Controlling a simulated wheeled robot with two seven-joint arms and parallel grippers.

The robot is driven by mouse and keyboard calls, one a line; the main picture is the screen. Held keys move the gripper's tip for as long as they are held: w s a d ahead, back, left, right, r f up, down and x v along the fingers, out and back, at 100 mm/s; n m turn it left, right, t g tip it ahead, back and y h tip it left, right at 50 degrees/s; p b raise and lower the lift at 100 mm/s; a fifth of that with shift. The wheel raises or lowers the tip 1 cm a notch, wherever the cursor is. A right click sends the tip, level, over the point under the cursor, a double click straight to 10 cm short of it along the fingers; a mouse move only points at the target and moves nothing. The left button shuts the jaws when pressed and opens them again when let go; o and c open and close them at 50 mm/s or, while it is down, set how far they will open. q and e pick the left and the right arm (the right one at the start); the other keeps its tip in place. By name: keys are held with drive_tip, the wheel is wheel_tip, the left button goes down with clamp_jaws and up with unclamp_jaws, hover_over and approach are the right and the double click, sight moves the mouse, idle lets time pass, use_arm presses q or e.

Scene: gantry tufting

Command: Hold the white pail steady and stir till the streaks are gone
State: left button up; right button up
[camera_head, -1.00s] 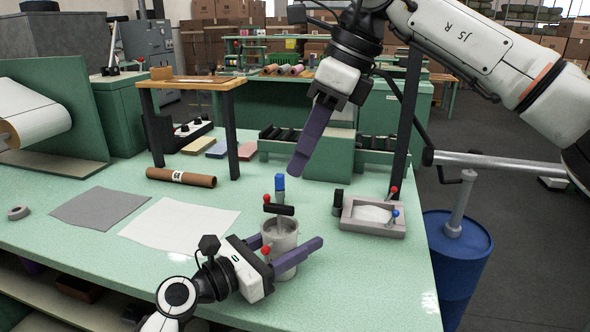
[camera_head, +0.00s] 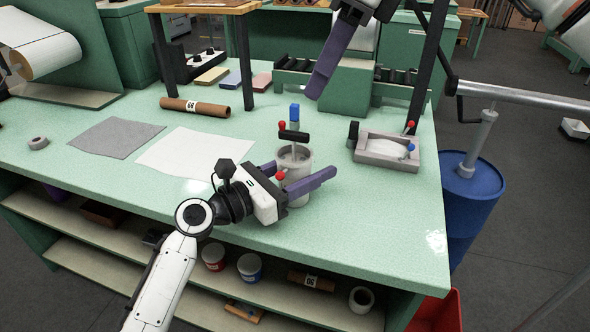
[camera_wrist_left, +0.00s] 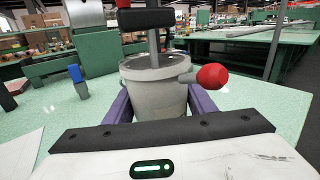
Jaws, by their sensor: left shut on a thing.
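The white pail (camera_head: 294,190) stands upright near the front edge of the green table. My left gripper (camera_head: 301,176) is shut on it, with a purple finger on either side. In the left wrist view the pail (camera_wrist_left: 158,98) sits between the fingers, with a red knob (camera_wrist_left: 213,76) sticking out from its side. A stirrer with a black crossbar handle (camera_head: 294,137) stands in the pail, its grey rod going down inside. The pail's contents and any streaks cannot be made out. My right gripper (camera_head: 318,82) hangs above the table behind the pail, apart from the stirrer; its finger gap is not clear.
A grey tray (camera_head: 374,157) with white content lies right of the pail. A blue-topped item (camera_head: 295,113) stands behind it. White (camera_head: 195,153) and grey (camera_head: 115,137) sheets lie left. A dark post (camera_head: 425,70) rises at the right; a blue drum (camera_head: 470,185) stands beyond the table edge.

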sight(294, 132)
drive_tip(key=shift+f, duration=0.1)
drive_tip(key=x, duration=1.2)
drive_tip(key=shift+w, duration=0.1)
clamp_jaws()
